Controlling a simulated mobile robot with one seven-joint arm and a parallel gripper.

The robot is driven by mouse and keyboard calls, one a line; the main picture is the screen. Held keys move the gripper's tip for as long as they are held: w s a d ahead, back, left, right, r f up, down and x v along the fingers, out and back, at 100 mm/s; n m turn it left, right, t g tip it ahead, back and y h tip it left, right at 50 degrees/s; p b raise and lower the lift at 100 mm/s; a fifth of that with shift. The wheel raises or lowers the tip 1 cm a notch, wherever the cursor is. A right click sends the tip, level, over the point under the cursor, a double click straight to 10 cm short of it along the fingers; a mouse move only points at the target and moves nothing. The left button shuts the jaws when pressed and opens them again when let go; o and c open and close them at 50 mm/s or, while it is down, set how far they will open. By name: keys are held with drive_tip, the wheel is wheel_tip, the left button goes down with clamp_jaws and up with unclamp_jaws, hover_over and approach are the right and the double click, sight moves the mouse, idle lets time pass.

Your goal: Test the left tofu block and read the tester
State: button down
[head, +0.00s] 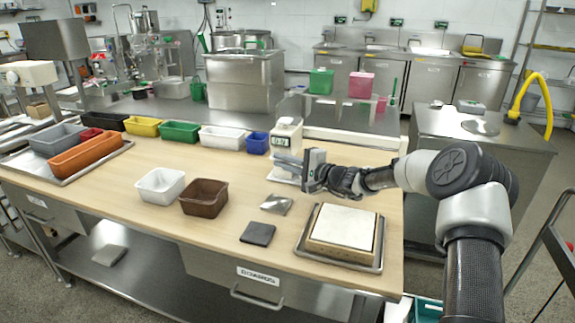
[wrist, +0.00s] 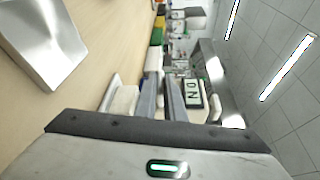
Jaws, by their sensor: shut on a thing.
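The white tester (head: 287,138) stands on the wooden table, its display reading 0 N. The display also shows turned over in the wrist view (wrist: 193,95). My gripper (head: 285,164) points left in front of the tester, its fingers (wrist: 161,100) shut on a part of it that is mostly hidden. Below the fingers, a cream-coloured piece (wrist: 122,102) sits at the tester's white base; I cannot tell if it is tofu. A pale slab (head: 345,226) on a tan block lies in a metal tray (head: 311,254) at the right; no separate tofu blocks can be made out.
A white tub (head: 160,185) and a brown tub (head: 204,197) stand left of centre. A shiny metal piece (head: 277,204) and a dark grey pad (head: 258,233) lie in front of the tester. Several coloured bins line the back edge, including a blue one (head: 257,142).

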drive_tip(key=shift+a, duration=0.25)
drive_tip(key=c, duration=1.9)
unclamp_jaws()
drive_tip(key=shift+a, duration=0.1)
drive_tip(key=shift+o, duration=0.2)
drive_tip(key=p+v, duration=0.2)
drive_tip(key=v, duration=1.5)
drive_tip(key=shift+d, duration=0.3)
drive_tip(key=shift+s+a+r, duration=0.1)
drive_tip(key=shift+r, duration=0.05)
